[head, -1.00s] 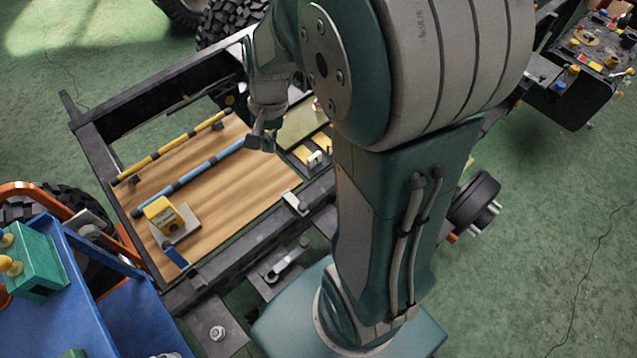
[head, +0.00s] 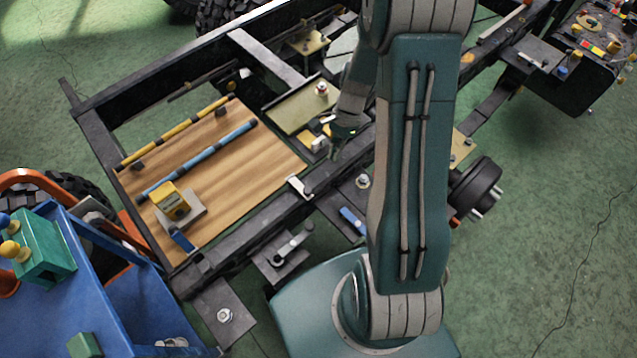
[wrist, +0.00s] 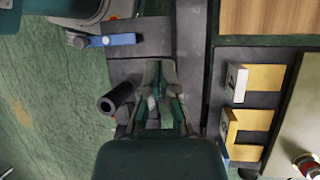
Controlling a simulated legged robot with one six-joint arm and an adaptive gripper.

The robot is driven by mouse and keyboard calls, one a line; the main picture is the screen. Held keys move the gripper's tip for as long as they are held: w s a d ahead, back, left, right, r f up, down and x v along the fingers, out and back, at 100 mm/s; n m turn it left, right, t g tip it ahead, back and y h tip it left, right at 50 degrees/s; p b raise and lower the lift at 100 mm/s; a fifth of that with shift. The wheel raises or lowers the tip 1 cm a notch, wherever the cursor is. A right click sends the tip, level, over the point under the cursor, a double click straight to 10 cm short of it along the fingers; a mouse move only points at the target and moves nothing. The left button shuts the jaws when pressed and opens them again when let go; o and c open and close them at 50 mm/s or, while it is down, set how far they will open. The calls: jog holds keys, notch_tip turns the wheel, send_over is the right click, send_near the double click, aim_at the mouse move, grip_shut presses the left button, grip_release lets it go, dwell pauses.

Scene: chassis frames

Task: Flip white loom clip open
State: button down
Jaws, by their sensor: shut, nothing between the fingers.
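A small white clip-like piece (head: 300,187) lies on the dark rail by the corner of the wooden board in the head view. I cannot tell for sure which white piece is the loom clip. My gripper (head: 334,152) is low over the rail, right beside the yellow blocks. In the wrist view my gripper (wrist: 160,78) is shut and empty, left of the blocks and apart from them.
The wooden board (head: 245,180) carries a yellow bar (head: 175,133), a blue bar (head: 200,160) and a yellow box (head: 171,201). A blue lever (head: 352,220) and a grey lever (head: 292,244) sit near the rail.

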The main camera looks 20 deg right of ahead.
aim_at(300, 185)
jog(key=x, duration=1)
jog(key=shift+f, duration=0.1)
jog(key=a+r, duration=0.1)
jog(key=r, duration=0.1)
jog(key=a+r, duration=0.1)
jog(key=shift+s+a, duration=0.25)
jog(key=shift+a, duration=0.1)
